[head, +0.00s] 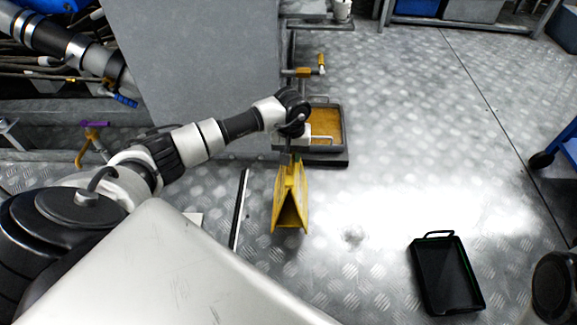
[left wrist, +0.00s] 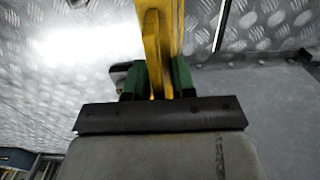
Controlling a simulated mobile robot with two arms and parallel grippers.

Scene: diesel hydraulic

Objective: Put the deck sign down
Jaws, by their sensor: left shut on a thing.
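The deck sign (head: 290,203) is a yellow folding A-frame. In the head view it hangs or stands upright below my left gripper (head: 289,158), near the middle of the picture. My left gripper is shut on its top edge. In the left wrist view the yellow sign (left wrist: 160,40) runs between the green fingertips of my left gripper (left wrist: 157,80). I cannot tell whether the sign's feet touch the floor. My right gripper is not in view.
A black tray (head: 446,275) with a handle lies on the tread-plate floor at the lower right. A drip tray (head: 345,128) with orange-brown contents stands behind the sign. A grey cabinet (head: 195,60) is at the back left. Floor (head: 390,180) right of the sign is clear.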

